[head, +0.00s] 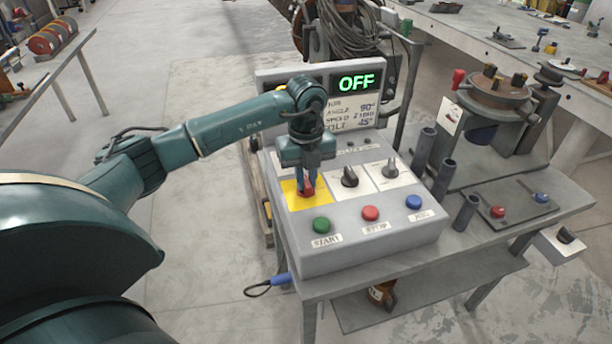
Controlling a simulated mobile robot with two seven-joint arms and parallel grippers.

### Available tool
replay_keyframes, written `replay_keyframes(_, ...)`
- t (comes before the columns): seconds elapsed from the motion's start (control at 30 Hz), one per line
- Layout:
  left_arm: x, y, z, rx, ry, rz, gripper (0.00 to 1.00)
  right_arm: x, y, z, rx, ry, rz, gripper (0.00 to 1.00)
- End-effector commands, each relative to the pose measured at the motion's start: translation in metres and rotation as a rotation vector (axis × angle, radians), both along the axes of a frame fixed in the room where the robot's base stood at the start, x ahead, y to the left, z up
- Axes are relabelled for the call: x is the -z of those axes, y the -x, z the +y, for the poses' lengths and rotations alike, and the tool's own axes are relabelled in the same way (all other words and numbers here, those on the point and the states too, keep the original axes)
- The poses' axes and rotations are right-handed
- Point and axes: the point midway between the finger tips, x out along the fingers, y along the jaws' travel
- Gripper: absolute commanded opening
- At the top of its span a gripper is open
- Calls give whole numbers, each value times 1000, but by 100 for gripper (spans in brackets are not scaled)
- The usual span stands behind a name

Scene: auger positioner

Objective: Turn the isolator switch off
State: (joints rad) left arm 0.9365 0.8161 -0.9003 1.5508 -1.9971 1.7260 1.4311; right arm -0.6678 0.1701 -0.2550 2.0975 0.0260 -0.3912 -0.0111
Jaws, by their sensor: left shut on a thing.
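The isolator switch (308,191) is a red knob on a yellow plate (296,201), at the left of the grey control box (340,252). My left gripper (308,184) points down over it and is shut on the red knob. The fingers hide part of the knob, so its exact angle is hard to tell. The display (357,82) behind the box reads OFF in green. My right gripper is not in view.
Green (321,225), red (370,213) and blue (413,202) buttons line the front. Grey upright tubes (443,180) and a round positioner table (494,88) stand to the right.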

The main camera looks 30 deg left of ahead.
Motion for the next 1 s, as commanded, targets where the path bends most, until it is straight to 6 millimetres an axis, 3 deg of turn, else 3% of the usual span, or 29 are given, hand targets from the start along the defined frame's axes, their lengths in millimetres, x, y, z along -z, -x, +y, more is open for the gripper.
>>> replay_keyframes(0.37, -1, -1, 1, -9, 0, -4, 0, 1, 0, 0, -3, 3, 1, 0)
replay_keyframes(0.4, -1, -1, 1, -9, 0, -4, 16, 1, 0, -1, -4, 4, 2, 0)
replay_keyframes(0.63, -1, -1, 1, -7, -1, -2, 35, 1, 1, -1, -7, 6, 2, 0)
replay_keyframes(1.0, -8, -1, 0, -5, 0, -3, 36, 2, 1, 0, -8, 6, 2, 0)
